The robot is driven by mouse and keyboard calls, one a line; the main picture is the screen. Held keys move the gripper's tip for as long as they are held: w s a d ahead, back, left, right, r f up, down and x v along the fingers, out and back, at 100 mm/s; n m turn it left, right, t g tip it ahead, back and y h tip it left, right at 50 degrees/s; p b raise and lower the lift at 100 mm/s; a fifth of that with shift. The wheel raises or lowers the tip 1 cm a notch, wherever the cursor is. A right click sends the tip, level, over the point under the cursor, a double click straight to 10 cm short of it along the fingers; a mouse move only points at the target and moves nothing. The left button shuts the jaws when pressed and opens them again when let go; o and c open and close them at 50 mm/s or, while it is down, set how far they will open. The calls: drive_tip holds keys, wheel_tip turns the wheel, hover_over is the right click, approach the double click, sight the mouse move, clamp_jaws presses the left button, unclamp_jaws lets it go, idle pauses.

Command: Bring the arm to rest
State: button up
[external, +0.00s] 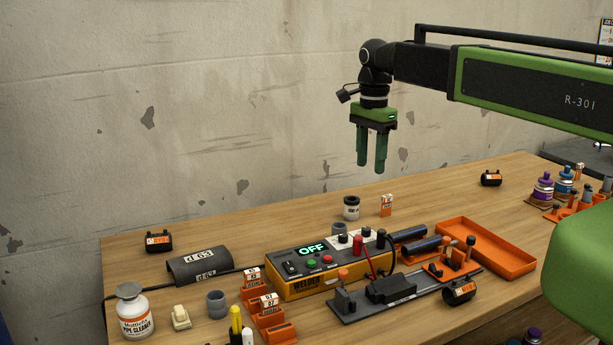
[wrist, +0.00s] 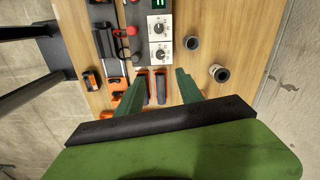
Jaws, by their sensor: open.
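My gripper (external: 372,168) hangs from the outstretched arm (external: 525,85) with its two green fingers pointing down, high above the back part of the wooden workbench (external: 470,196). The fingers are apart with nothing between them. In the wrist view my gripper (wrist: 158,88) shows its fingers spread over the bench. The yellow welder (external: 320,270), its display reading OFF, stands below.
An orange tray (external: 515,262) lies right of the welder. A clamp rig (external: 400,292) lies in front of it. A white bottle (external: 136,312) and a dark d 63 sleeve (external: 200,266) are at left. The wall is behind the bench; air around my gripper is clear.

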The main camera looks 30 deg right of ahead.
idle(0.4)
drive_tip(key=s+d+f+n+b, duration=0.2)
drive_tip(key=s+f+n+b, duration=0.1)
drive_tip(key=s+n, duration=0.3)
drive_tip(key=s+d+f+n+b, duration=0.3)
drive_tip(key=s+n, duration=0.3)
drive_tip(key=n, duration=0.4)
drive_tip(key=shift+d+f+b, duration=0.35)
drive_tip(key=shift+b, duration=0.15)
idle(1.9)
